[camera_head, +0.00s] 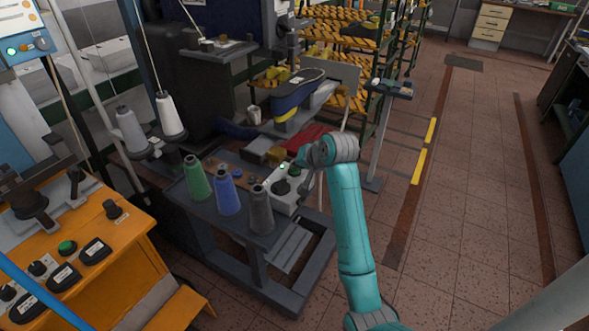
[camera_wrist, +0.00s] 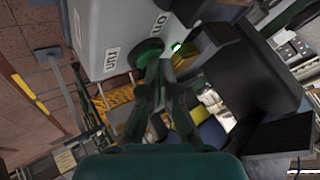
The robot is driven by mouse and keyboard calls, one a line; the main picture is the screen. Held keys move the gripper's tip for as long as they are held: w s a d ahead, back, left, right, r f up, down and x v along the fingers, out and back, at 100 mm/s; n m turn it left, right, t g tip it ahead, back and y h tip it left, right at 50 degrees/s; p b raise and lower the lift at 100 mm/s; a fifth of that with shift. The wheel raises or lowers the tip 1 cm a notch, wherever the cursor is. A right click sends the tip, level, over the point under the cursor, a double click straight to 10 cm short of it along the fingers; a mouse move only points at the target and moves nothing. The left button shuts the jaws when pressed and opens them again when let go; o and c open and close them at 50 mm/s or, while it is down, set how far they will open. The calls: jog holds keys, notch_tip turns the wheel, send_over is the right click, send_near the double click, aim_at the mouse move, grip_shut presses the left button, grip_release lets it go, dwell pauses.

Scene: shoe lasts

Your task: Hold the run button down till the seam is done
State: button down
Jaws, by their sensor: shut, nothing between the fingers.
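The control box (camera_head: 287,203) is light grey and stands at the right end of the dark bench, with black knobs and a small lit green lamp on it. In the wrist view the grey box (camera_wrist: 115,30) carries the labels "run" and "on". The green run button (camera_wrist: 149,50) is beside the "run" label, and the lit green lamp (camera_wrist: 177,47) is near "on". My gripper (camera_wrist: 160,68) is shut and empty, its tips at the button's edge, touching or very close. I cannot tell whether the button is pressed in. My gripper (camera_head: 304,156) partly hides the box in the head view.
Green (camera_head: 196,181), blue (camera_head: 226,193) and grey thread spools stand on the bench left of the box. A blue and yellow shoe form (camera_head: 297,95) is behind. An orange control panel (camera_head: 85,255) is at left. The tiled floor at right is clear.

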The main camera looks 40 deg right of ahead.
jog(key=shift+r, duration=3.4)
jog(key=shift+r, duration=0.1)
dwell(0.5)
notch_tip(320, 180, up, 4)
jog(key=shift+f, duration=0.2)
jog(key=shift+f, duration=4.4)
